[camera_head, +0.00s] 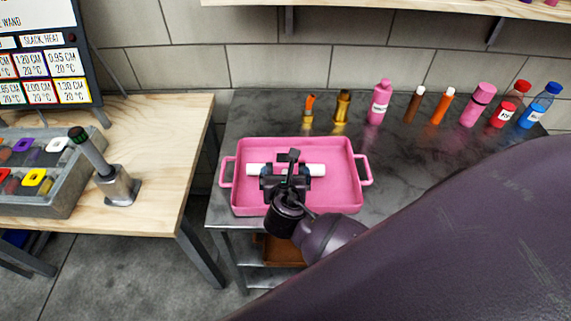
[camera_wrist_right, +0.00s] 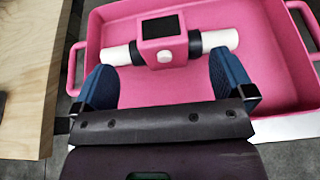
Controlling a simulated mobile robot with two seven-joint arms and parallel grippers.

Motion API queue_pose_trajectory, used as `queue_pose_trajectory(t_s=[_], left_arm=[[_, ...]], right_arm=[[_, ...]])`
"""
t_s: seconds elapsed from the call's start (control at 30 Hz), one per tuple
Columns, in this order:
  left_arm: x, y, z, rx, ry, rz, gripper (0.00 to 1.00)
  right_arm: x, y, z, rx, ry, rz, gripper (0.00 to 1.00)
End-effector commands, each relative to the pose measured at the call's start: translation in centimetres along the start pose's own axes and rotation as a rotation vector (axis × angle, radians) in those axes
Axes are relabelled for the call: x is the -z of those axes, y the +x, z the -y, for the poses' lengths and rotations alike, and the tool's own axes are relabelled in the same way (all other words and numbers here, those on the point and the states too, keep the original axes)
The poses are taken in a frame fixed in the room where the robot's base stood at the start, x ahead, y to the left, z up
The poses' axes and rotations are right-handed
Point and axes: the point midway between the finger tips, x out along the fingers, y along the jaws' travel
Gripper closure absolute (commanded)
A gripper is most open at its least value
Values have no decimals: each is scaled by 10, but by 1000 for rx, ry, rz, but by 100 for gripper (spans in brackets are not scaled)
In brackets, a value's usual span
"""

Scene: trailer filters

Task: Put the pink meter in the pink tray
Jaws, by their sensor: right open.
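The pink meter (camera_wrist_right: 165,38) has a dark screen and a pale round knob, with a white tube (camera_wrist_right: 218,40) and black rings at its sides. It lies inside the pink tray (camera_wrist_right: 284,88). In the head view, the tray (camera_head: 240,205) stands on the dark metal table; the white tube's ends (camera_head: 317,170) show, but my gripper mostly hides the meter's body. My right gripper (camera_head: 286,172) is over the tray. In the wrist view its blue fingers (camera_wrist_right: 163,75) are open, apart on the near side of the meter, with nothing held. My left gripper is not in view.
Several bottles and tubes, including a pink bottle (camera_head: 377,105) and a blue bottle (camera_head: 538,106), stand along the back of the dark table (camera_head: 400,150). A wooden table (camera_head: 165,150) on the left holds a grey bin (camera_head: 60,195) and a metal stand (camera_head: 120,188). A shelf (camera_head: 400,8) is above.

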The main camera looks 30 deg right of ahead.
Motion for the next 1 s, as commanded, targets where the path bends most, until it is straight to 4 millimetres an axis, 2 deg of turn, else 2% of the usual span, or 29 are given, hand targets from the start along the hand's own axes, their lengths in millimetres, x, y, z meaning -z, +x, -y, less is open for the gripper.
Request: queue_pose_trajectory(t_s=[0.1, 0.3, 1.0], left_arm=[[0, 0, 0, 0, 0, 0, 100], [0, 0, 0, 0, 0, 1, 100], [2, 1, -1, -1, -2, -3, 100]], right_arm=[[0, -15, 0, -2, 0, -1, 0], [0, -25, 0, 1, 0, 0, 0], [0, -26, 0, 0, 0, 0, 0]])
